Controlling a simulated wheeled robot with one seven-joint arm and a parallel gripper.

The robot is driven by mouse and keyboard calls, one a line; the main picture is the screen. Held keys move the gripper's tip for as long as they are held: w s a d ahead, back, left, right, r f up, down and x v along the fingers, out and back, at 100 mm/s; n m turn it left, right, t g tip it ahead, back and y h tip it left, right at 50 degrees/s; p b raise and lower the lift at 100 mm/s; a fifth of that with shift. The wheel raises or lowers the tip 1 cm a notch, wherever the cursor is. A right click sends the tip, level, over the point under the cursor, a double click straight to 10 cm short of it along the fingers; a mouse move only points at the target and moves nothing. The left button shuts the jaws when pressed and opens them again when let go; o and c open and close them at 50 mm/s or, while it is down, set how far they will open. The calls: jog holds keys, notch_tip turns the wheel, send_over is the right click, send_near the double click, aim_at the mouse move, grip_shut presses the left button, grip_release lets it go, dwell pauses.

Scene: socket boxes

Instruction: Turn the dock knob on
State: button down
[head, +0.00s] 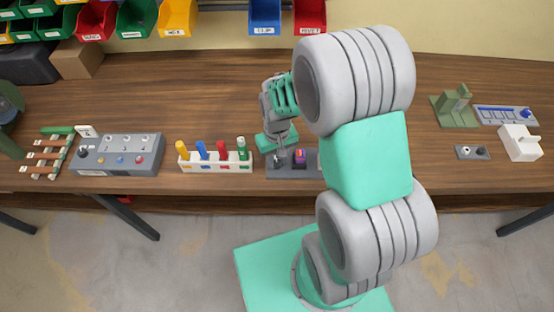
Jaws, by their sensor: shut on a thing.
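My gripper (279,154) points down over the left part of a dark grey dock (284,172) on the workbench. It is shut on the dock knob, which is small and mostly hidden by the fingers, so its turn position cannot be read. A purple block with a little orange (300,157) stands on the dock just right of the fingers. My arm covers the right end of the dock.
A white rack (216,166) with yellow, blue, red and green pegs stands close left. A grey control box (118,154) is farther left. Wall bins hang behind. Small fixtures, including a white block (519,143), sit at right. Bench behind the dock is clear.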

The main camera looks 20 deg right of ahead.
aim_at(277, 162)
jog(key=m, duration=0.3)
jog(key=shift+m+b, duration=0.3)
jog(key=shift+m, duration=2)
jog(key=shift+b, duration=0.3)
jog(key=c, duration=1.1)
grip_release()
notch_tip(277, 162, up, 8)
jog(key=shift+f+b, duration=0.1)
jog(key=shift+b, duration=0.35)
